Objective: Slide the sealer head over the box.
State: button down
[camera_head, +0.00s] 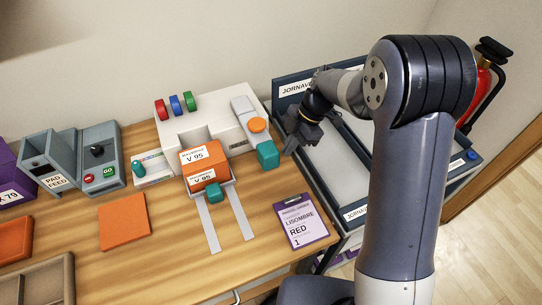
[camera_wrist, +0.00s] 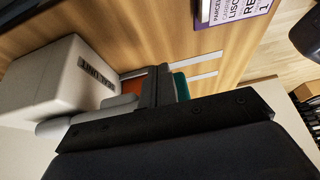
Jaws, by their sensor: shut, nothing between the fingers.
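The orange box (camera_head: 200,157), labelled V 95, sits in a grey holder at the front of the white sealing machine (camera_head: 210,108). The sealer head appears to be the grey part with an orange knob (camera_head: 257,125) at the machine's right, with a teal handle (camera_head: 267,155) on its front. My gripper (camera_head: 287,151) is shut and empty, just right of the teal handle. In the wrist view its fingers (camera_wrist: 157,86) partly cover a teal piece (camera_wrist: 181,87); I cannot tell whether they touch it. A bit of orange (camera_wrist: 133,86) shows behind the fingers.
Two pale rails (camera_head: 241,213) run forward from the machine, with a teal grip (camera_head: 212,192) on the holder. A purple card (camera_head: 301,220) lies at the right. A grey pad feed unit (camera_head: 98,155) and an orange pad (camera_head: 123,220) are at the left. Dark-edged trays (camera_head: 351,211) stand beyond the table.

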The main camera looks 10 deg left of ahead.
jog(key=shift+s+a+b, duration=2.15)
jog(key=shift+s+a, duration=2.3)
jog(key=shift+a, duration=1.4)
jog(key=p+v, duration=0.4)
jog(key=v, duration=0.5)
jog(key=shift+s+a+r, duration=0.25)
jog(key=shift+a+r, duration=0.1)
jog(key=shift+r, duration=0.1)
notch_tip(320, 180, down, 9)
jog(key=b, duration=0.5)
